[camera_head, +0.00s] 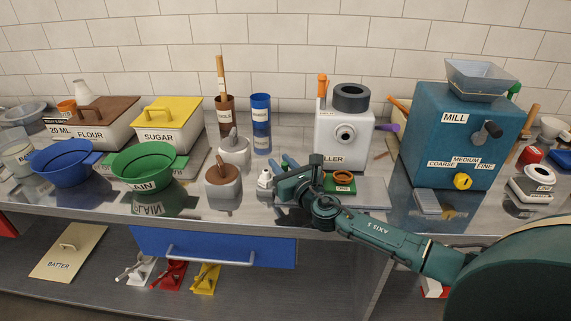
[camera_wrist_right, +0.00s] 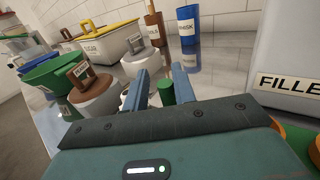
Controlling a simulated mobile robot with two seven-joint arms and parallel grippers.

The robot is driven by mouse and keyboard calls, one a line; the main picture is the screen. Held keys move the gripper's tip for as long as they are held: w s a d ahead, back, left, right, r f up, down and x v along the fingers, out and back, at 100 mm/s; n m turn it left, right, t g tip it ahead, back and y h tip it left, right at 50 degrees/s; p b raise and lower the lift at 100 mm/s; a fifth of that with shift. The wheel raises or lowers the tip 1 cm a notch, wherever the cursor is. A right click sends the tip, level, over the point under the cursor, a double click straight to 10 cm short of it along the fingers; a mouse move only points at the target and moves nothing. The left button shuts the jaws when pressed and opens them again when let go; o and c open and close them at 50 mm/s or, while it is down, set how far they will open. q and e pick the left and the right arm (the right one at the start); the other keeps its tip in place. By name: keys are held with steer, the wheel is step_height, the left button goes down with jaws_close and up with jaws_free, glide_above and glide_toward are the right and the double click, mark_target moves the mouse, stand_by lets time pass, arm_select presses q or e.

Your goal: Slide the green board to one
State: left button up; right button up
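My right gripper (camera_head: 283,164) is low over the counter in front of the filler. In the right wrist view its two fingers (camera_wrist_right: 161,80) are apart, with the green cylinder seen between them, apparently not clamped. My left gripper is not in view.
The white filler (camera_head: 344,138) and blue mill (camera_head: 455,135) stand at the back right. A brown-topped pot (camera_head: 223,190) and blue cup (camera_head: 261,125) are left of my right gripper. A blue bowl (camera_head: 65,165) is further left. The steel counter (camera_head: 250,215) is bare along its front edge.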

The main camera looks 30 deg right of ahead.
steer(key=shift+o, duration=0.7)
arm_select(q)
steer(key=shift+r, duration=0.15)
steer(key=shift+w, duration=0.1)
arm_select(e)
steer(key=shift+s+d+f, duration=0.1)
steer(key=shift+s, duration=0.15)
steer(key=s, duration=1.1)
steer(key=shift+d+b, duration=0.2)
steer(key=shift+b, duration=0.2)
steer(key=shift+s, duration=0.85)
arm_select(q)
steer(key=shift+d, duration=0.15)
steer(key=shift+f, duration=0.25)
